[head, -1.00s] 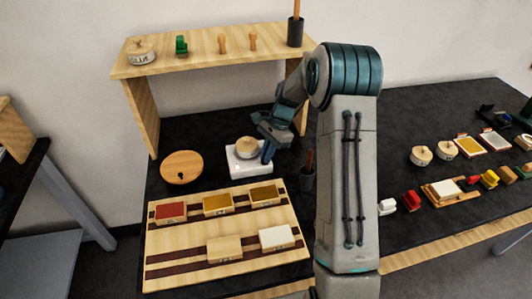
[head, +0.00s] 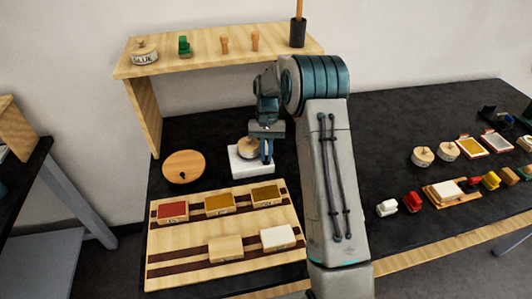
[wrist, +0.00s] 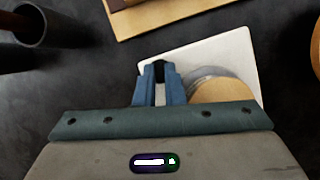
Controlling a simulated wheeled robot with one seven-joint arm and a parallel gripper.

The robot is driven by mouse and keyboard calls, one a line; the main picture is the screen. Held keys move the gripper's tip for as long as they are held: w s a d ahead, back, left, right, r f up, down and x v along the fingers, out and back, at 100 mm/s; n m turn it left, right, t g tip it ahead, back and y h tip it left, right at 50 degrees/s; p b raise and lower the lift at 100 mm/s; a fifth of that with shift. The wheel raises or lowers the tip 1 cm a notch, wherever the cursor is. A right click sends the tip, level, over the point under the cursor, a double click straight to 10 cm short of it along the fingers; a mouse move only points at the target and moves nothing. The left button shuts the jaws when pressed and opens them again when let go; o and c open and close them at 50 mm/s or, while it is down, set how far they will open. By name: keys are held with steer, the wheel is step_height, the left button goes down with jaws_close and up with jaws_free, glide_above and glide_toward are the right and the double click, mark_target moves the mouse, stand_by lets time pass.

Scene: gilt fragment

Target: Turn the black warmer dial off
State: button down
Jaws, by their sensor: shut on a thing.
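The warmer (head: 240,167) is a white block on the black table, with a round wooden-lidded pot (head: 246,148) on top. It also shows in the wrist view (wrist: 239,50), with the pot's metal side and wooden lid (wrist: 225,94) right of my fingers. My gripper (head: 267,157) points down at the warmer's right side in the head view. In the wrist view my blue fingers (wrist: 160,80) are shut around the small black dial (wrist: 160,70), mostly hidden between them. The dial's marking and setting cannot be read.
A wooden board (head: 190,247) with several coloured blocks lies in front, and a round wooden disc (head: 184,167) lies left. A dark cup (wrist: 28,24) stands near my gripper. A wooden shelf (head: 205,62) stands behind.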

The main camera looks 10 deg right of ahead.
steer(key=shift+a+r+n+h, duration=0.1)
steer(key=shift+n+h, duration=0.5)
steer(key=shift+n, duration=0.8)
steer(key=shift+w, duration=0.1)
steer(key=c, duration=1.5)
jaws_free()
